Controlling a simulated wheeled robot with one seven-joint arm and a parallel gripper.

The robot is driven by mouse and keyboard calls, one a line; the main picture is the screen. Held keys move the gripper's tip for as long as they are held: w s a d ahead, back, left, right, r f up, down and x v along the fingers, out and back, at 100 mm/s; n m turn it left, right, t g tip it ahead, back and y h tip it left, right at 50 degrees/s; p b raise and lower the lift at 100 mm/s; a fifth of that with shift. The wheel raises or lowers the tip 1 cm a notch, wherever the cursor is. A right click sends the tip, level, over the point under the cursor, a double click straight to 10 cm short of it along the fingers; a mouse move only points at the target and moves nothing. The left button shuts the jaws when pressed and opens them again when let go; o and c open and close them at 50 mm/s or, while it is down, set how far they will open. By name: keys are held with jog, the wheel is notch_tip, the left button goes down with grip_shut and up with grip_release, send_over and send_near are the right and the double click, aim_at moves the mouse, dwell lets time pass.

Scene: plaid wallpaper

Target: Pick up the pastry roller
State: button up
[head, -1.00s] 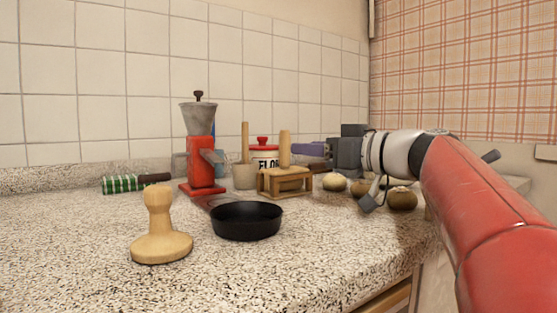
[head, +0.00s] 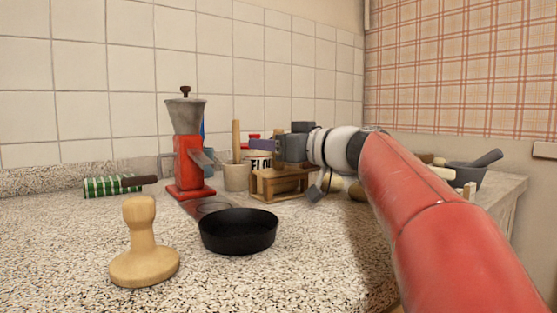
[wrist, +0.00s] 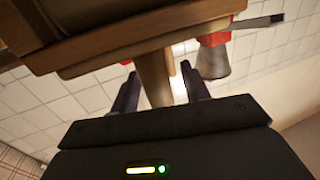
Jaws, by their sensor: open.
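A light wooden upright post (wrist: 156,78), which I take for the pastry roller, shows between the fingers in the wrist view. It rises from a brown wooden stand (head: 262,186), and in the head view my gripper hides it. My gripper (head: 263,146) is open, its fingers pointing left above the stand. In the wrist view my gripper (wrist: 160,90) has one finger on each side of the post, with gaps visible.
A black pan (head: 238,232) and a wooden tamper (head: 143,248) stand in front. Behind are a red grinder (head: 188,160), a cup with a wooden stick (head: 236,176) and a flour jar (head: 259,160). A green-striped item (head: 112,187) lies left.

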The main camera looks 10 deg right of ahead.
jog(key=shift+a, duration=0.1)
grip_shut()
jog(key=shift+r, duration=0.15)
notch_tip(320, 180, up, 20)
jog(key=p, duration=0.8)
jog(key=shift+a, duration=0.1)
